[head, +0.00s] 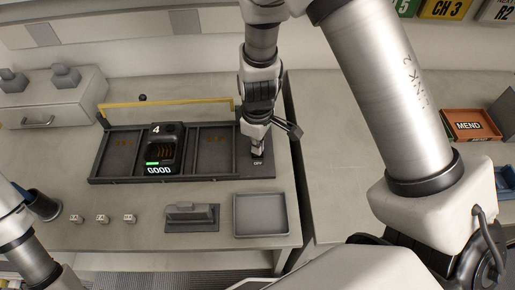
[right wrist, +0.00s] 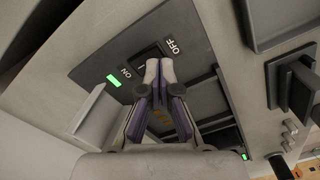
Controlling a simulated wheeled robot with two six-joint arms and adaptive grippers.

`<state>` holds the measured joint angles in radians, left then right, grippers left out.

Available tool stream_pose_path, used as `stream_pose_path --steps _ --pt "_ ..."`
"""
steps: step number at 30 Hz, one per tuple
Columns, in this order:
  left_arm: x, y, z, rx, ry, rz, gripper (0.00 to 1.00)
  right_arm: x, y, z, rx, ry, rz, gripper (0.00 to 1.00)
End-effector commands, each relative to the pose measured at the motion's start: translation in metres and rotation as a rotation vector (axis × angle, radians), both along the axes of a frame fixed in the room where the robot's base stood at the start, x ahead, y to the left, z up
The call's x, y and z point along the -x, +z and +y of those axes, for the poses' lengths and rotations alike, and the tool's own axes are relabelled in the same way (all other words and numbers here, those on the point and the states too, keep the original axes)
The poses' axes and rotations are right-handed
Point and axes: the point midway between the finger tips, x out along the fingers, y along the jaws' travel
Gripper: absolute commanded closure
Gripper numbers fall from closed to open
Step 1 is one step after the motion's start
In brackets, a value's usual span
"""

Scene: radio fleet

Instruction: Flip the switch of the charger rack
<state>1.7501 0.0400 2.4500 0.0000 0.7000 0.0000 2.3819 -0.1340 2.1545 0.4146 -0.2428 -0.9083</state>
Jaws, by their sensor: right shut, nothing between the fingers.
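The dark charger rack (head: 208,178) lies on the left counter, with a yellow bar along its back. One bay shows a number 4 and a green-lit GOOD label (head: 159,170). My right gripper (head: 257,153) is shut and empty, pointing down at the rack's right end panel. In the right wrist view its fingertips (right wrist: 160,66) are together at the black switch (right wrist: 147,55), between the ON and OFF marks, and partly hide it. Whether they touch it I cannot tell. A green light (right wrist: 113,80) glows beside ON. My left arm shows at the lower left; its gripper is out of frame.
A grey tray (head: 260,234) and a grey block on a base (head: 191,214) stand in front of the rack. Small labelled cubes (head: 103,218) and a dark cup (head: 43,206) are further left. An orange MEND tray (head: 469,138) sits on the right counter.

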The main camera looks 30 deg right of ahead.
Motion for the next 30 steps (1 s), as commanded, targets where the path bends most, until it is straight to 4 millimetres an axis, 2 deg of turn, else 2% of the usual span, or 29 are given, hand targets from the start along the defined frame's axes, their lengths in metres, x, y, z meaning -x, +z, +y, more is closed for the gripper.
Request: stream_pose_path --steps 30 --pt "0.0 -0.011 0.0 0.0 0.0 0.0 0.0 0.0 -0.012 0.0 0.0 0.0 0.0 1.0"
